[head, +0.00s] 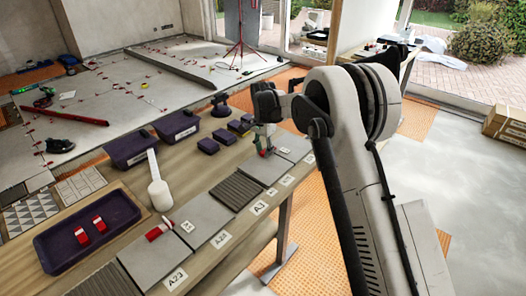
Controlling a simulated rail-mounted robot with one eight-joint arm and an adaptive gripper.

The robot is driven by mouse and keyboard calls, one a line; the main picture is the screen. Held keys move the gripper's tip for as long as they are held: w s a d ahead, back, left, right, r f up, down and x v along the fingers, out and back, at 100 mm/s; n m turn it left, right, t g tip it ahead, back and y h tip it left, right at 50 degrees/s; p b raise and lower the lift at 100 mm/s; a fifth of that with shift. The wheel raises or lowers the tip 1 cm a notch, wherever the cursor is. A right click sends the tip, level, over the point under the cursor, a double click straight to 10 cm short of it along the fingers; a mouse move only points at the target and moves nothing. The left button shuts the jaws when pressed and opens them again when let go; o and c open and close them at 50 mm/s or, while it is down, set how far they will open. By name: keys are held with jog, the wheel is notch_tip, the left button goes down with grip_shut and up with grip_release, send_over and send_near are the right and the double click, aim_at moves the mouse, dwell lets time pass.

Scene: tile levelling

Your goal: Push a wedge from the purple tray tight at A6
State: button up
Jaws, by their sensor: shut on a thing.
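The purple tray (62,262) lies at the near left of the bench, with two red-and-white wedges (90,230) in it. Another red wedge (158,231) lies at the joint between two grey tiles near the front. My gripper (264,150) is at the far part of the tile row, low over the grey tiles. It is shut on a small red thing, seemingly a wedge, mostly hidden by the fingers. Labels run along the bench's front edge; I cannot make out A6 for sure. How tight the wedge sits is too small to tell.
Two dark purple bins (131,150) and several small purple blocks (208,146) are along the back of the bench. Patterned tile samples (30,212) lie at the left. A ribbed dark tile (236,191) sits in the row.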

jog(key=o, duration=0.9)
notch_tip(320, 180, up, 12)
jog(key=s+d+r+n+t, duration=0.2)
jog(key=s+d+r, duration=0.65)
jog(key=r, duration=0.25)
jog(key=s+d+r+n+t, duration=0.2)
jog(key=s+d+r, duration=0.4)
jog(key=s+d, duration=0.4)
jog(key=s+d+f+n+t, duration=0.1)
jog(key=s+d+f, duration=0.1)
jog(key=s, duration=0.6)
jog(key=s+d+f+n+t, duration=0.1)
jog(key=s+d+f, duration=0.2)
jog(key=s, duration=0.6)
jog(key=s+d+f+n+t+p, duration=0.1)
jog(key=s+d+f, duration=0.2)
jog(key=s, duration=0.6)
jog(key=shift+s+d, duration=0.15)
jog(key=shift+s, duration=0.05)
